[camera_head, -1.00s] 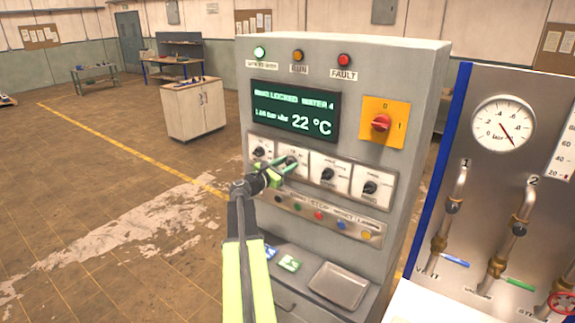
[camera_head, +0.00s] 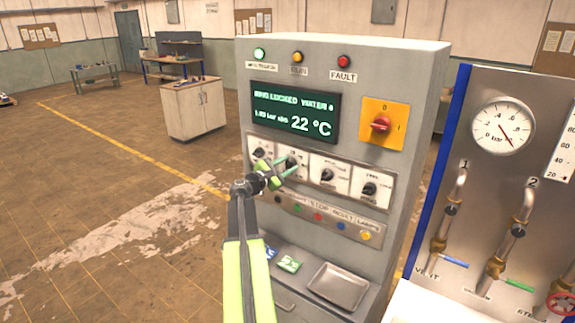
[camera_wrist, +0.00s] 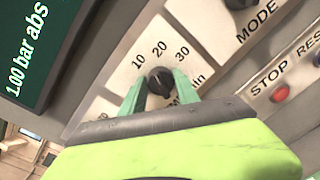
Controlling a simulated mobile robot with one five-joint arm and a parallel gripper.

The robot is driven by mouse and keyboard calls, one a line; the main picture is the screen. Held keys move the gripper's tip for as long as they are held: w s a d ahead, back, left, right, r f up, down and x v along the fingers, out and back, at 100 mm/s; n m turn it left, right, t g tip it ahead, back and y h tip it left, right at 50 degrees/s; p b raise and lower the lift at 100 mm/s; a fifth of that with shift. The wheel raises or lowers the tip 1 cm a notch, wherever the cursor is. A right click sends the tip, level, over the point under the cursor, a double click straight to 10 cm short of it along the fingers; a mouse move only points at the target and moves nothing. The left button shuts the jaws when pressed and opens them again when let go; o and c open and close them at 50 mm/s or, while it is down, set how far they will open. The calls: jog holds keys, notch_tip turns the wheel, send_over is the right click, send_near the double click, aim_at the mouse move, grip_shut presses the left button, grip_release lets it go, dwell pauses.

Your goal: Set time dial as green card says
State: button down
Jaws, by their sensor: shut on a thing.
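The time dial (camera_wrist: 159,80) is a black knob on a white plate marked 10, 20, 30 and "min". It is the second knob from the left in the row; the fingers partly cover its plate in the head view (camera_head: 292,160). My gripper (camera_wrist: 160,92), with green fingers, is shut on the knob, one finger on each side; it also shows in the head view (camera_head: 284,171). I cannot tell surely which number the knob points at. A green card (camera_head: 290,264) lies on the ledge below; its writing is too small to read.
The grey cabinet has a green display (camera_head: 295,111) reading 22 °C, a red rotary switch (camera_head: 381,123) and a row of buttons (camera_head: 318,217). A metal tray (camera_head: 339,286) sits right of the card. Pipes and a gauge (camera_head: 502,127) stand to the right.

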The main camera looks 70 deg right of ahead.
jog(key=shift+s+a+f+m, duration=0.1)
jog(key=shift+m, duration=0.9)
jog(key=shift+s+f+m, duration=0.1)
jog(key=shift+m, duration=0.9)
jog(key=c, duration=0.9)
grip_release()
jog(key=shift+r, duration=0.15)
jog(key=p+v, duration=0.1)
jog(key=v, duration=1.6)
jog(key=shift+a+r, duration=0.15)
jog(key=shift+a, duration=0.1)
jog(key=shift+s, duration=0.1)
